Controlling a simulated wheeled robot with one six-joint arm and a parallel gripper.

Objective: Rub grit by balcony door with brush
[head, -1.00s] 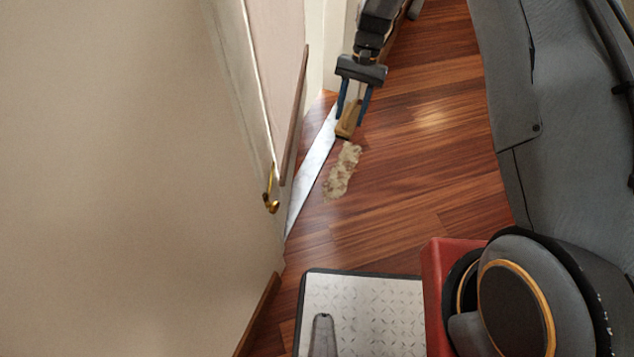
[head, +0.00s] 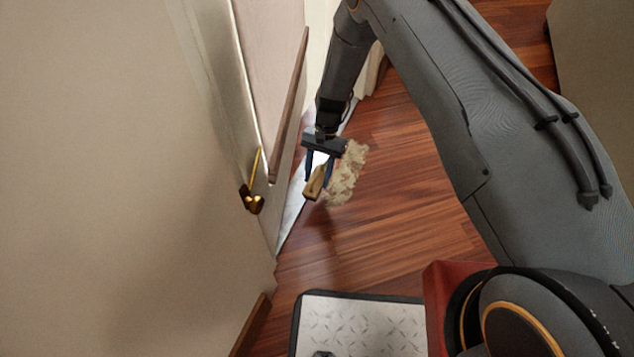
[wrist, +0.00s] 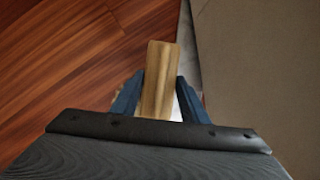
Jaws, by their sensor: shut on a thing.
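My gripper (head: 318,170) is shut on a brush (head: 315,186) with a pale wooden back. The brush also shows between the blue fingers in the wrist view (wrist: 157,80); its bristles are hidden there. A patch of beige grit (head: 346,173) lies on the wooden floor by the door. In the head view the gripper and brush overlap the left edge of the grit; I cannot tell whether the bristles touch the floor. The balcony door (head: 283,110) with a brass handle (head: 252,198) stands left of the gripper.
A pale metal threshold strip (head: 291,212) runs along the floor at the door's foot. A beige wall (head: 110,180) fills the left side. The wooden floor (head: 400,200) right of the grit is clear.

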